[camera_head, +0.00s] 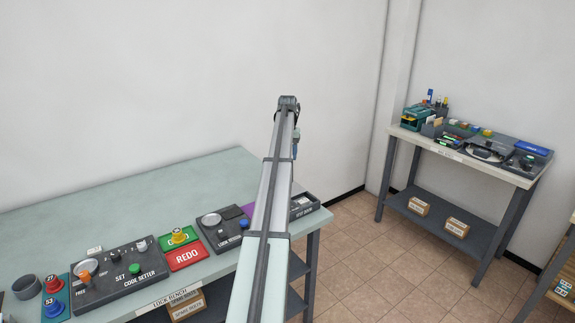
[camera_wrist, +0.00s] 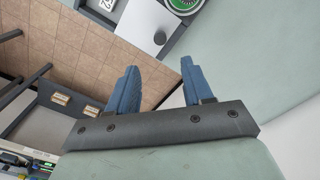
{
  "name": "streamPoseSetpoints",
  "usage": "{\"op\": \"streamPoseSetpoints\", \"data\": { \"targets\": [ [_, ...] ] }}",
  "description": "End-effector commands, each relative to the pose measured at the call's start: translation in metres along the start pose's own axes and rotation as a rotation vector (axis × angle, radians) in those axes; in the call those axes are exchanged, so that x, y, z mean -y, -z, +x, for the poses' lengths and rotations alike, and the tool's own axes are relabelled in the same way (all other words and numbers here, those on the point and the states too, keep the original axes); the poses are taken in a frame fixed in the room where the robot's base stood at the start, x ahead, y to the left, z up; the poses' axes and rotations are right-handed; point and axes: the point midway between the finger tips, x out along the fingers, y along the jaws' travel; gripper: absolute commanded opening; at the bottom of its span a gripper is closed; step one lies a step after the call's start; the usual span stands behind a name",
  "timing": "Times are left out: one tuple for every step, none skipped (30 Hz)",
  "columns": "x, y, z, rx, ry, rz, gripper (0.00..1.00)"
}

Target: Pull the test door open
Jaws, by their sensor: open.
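The test door unit (camera_head: 304,207) is a dark, low box at the right end of the lock bench. My arm hides part of it in the head view. In the wrist view a pale panel with a round grey knob (camera_wrist: 160,38) lies beyond my fingertips, and a green dial (camera_wrist: 187,5) sits beside it. The panel appears to be the test door, and I see no clear gap along its edge. My gripper (camera_wrist: 159,66) is open, with blue fingers apart and nothing between them. The knob is ahead of the fingers, apart from them.
The pale green bench (camera_head: 150,190) carries a code setter (camera_head: 120,275), a red REDO pad (camera_head: 187,257), a green pad and a grey cup (camera_head: 26,287) to the left. A second table (camera_head: 470,165) stands at the back right. Tiled floor between is clear.

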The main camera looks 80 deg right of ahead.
Motion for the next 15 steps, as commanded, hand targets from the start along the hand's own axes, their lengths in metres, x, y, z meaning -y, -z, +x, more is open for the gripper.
{"op": "streamPoseSetpoints", "data": {
  "targets": [
    [0.0,0.001,-0.007,-0.001,0.0,0.0,0.51],
    [0.0,0.001,-0.01,-0.001,0.0,0.0,0.51],
    [0.0,0.0,-0.014,0.0,0.0,0.0,0.51],
    [0.0,0.0,-0.016,0.0,0.0,0.0,0.51],
    [0.0,0.0,-0.017,0.0,0.0,0.0,0.51],
    [0.0,0.0,-0.019,0.0,0.0,0.0,0.51],
    [0.0,0.0,-0.021,0.0,0.0,0.0,0.51],
    [0.0,0.0,-0.021,0.0,0.0,0.0,0.51],
    [0.0,0.0,-0.022,0.0,0.0,0.0,0.51],
    [0.0,0.0,-0.023,0.0,0.0,0.0,0.51],
    [0.0,0.0,-0.023,0.0,0.0,0.0,0.51],
    [0.0,0.0,-0.023,0.001,0.0,0.0,0.51],
    [0.0,0.0,-0.023,0.001,0.0,0.0,0.51],
    [0.0,0.0,-0.023,0.001,0.0,0.0,0.51],
    [0.0,0.0,-0.023,0.001,0.0,0.0,0.51]
  ]
}}
